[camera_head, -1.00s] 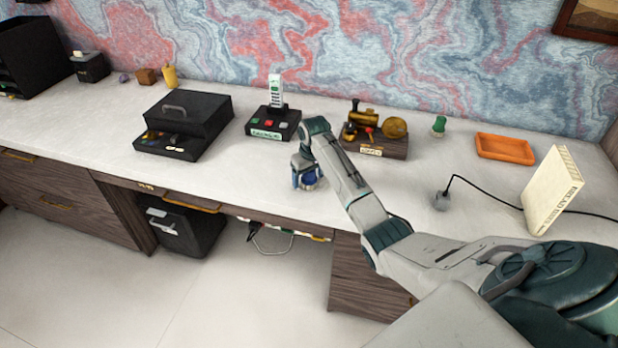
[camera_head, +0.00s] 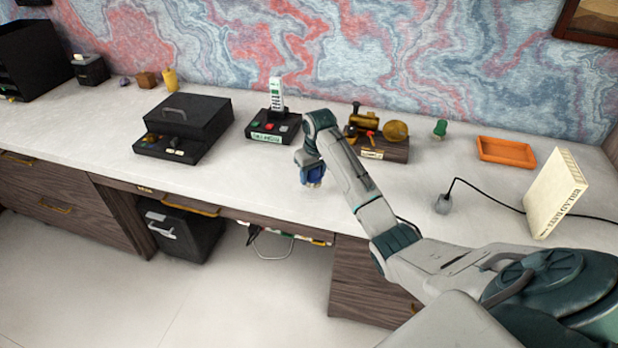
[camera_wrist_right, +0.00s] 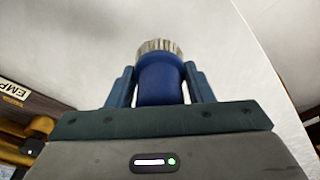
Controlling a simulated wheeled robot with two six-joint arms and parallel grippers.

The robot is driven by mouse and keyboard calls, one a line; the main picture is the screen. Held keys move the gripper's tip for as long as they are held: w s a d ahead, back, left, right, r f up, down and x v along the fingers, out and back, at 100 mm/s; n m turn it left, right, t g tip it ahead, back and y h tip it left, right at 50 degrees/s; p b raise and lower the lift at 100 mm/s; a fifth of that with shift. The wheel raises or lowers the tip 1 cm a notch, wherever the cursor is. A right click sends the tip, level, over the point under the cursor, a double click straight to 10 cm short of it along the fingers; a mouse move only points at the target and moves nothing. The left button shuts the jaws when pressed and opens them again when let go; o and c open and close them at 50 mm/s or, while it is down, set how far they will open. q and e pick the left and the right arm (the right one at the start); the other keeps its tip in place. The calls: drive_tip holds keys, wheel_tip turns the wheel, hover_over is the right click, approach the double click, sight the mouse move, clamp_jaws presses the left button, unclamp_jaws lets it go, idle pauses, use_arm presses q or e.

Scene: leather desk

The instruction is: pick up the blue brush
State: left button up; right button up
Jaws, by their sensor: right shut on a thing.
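The blue brush (camera_head: 312,175) is held at the end of my right arm, over the front part of the white desk top. In the right wrist view the brush (camera_wrist_right: 161,80) shows as a blue body with a pale bristle end pointing away from the gripper. My right gripper (camera_wrist_right: 161,85) is shut on it, one finger on each side. In the head view the right gripper (camera_head: 309,162) partly hides the brush. I cannot tell how far it is above the desk. My left gripper is not in view.
A button panel (camera_head: 273,126) and a brass engine model (camera_head: 375,135) stand behind the arm. An orange tray (camera_head: 506,152), a cream book (camera_head: 553,195) and a cable are right. The desk front between box and arm is clear.

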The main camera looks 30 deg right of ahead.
drive_tip(key=s, duration=0.4)
drive_tip(key=s+d+r+b, duration=0.1)
drive_tip(key=s, duration=0.8)
drive_tip(key=shift+d+r+b, duration=0.15)
drive_tip(key=shift+d+b, duration=0.05)
drive_tip(key=shift+b, duration=0.1)
drive_tip(key=shift+s+r, duration=0.1)
drive_tip(key=shift+s, duration=0.55)
drive_tip(key=o, duration=0.3)
drive_tip(key=shift+c, duration=0.9)
drive_tip(key=shift+d, duration=0.1)
